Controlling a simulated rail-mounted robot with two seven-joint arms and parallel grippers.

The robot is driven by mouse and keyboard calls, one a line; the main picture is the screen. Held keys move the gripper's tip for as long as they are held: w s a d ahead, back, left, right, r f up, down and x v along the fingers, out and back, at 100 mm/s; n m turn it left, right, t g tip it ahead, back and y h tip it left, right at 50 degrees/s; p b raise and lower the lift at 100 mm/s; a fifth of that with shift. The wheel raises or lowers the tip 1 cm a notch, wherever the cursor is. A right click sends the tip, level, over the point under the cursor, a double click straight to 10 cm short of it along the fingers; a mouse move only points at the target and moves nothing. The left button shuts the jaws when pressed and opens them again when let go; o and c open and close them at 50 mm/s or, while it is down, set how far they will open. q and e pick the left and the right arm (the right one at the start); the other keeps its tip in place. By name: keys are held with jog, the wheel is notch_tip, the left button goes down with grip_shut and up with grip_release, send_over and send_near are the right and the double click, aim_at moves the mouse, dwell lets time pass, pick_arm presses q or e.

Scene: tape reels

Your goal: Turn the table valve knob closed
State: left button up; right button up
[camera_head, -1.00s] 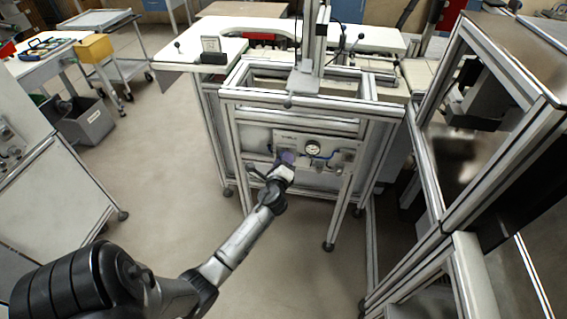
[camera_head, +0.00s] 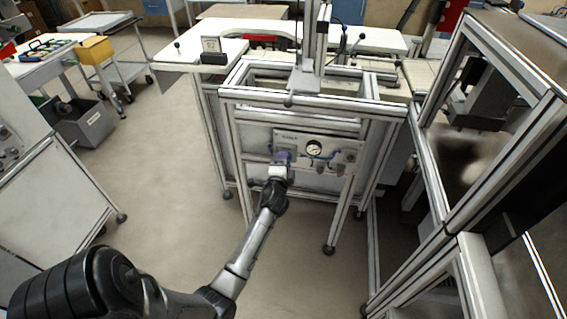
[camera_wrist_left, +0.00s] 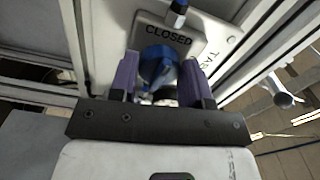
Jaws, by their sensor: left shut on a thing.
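The valve knob (camera_wrist_left: 158,68) is blue and sits between the two purple fingers of my left gripper (camera_wrist_left: 160,80) in the left wrist view. The fingers are closed around it. A plate reading "CLOSED" (camera_wrist_left: 168,34) is just beyond the knob. In the head view my left gripper (camera_head: 282,160) is at the left part of the valve panel (camera_head: 345,146), and it hides the knob there. My right gripper is not in view.
A round gauge (camera_head: 313,148) is on the panel, right of my left gripper. The metal table frame (camera_head: 310,98) surrounds the panel. A tall framed cabinet (camera_head: 425,170) stands at the right. The floor (camera_head: 155,180) at the left is clear.

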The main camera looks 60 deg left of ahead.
pick_arm(q)
jog(key=shift+n, duration=0.4)
jog(key=o, duration=0.9)
jog(key=p+v, duration=0.2)
jog(key=v, duration=1)
dwell(0.3)
